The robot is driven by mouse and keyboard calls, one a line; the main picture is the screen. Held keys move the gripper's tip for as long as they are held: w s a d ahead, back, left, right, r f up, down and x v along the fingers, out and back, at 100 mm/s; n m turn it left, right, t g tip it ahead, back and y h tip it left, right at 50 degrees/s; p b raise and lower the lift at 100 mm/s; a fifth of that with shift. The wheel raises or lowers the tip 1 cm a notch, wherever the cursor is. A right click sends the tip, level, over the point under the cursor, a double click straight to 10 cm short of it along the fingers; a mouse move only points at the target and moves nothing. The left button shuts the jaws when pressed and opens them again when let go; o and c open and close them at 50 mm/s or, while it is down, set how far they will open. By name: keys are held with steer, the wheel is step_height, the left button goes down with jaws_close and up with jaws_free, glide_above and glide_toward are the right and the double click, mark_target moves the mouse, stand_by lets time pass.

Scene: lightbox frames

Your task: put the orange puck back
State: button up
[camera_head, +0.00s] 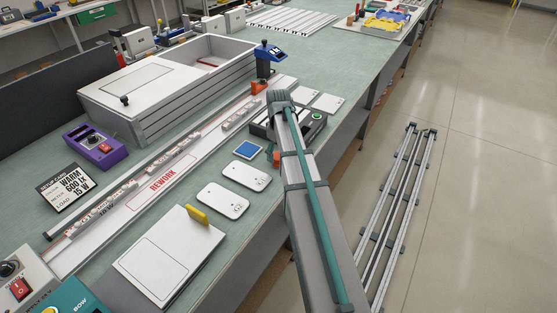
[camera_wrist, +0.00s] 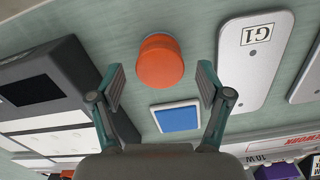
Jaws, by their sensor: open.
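The orange puck (camera_wrist: 160,64) stands on the green bench top in the wrist view, above a blue square pad with a white border (camera_wrist: 178,118). My gripper (camera_wrist: 161,80) is open, with one finger on either side of the puck in the picture and visible gaps to both. I cannot tell the height of the fingertips above the bench. In the head view a small part of the puck (camera_head: 276,157) shows beside my arm, to the right of the blue pad (camera_head: 248,150). My gripper is hidden behind my arm there.
A white plate marked G1 (camera_wrist: 257,48) lies right of the puck in the wrist view. A dark device (camera_wrist: 45,85) is close on the left. In the head view, a REWORK strip (camera_head: 165,180), a grey lidded box (camera_head: 165,80) and a white board with a yellow handle (camera_head: 168,255) occupy the bench.

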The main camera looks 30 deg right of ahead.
mark_target(278, 156)
step_height(278, 156, up, 8)
steer(key=b, duration=0.2)
steer(key=shift+r, duration=0.2)
stand_by(0.3)
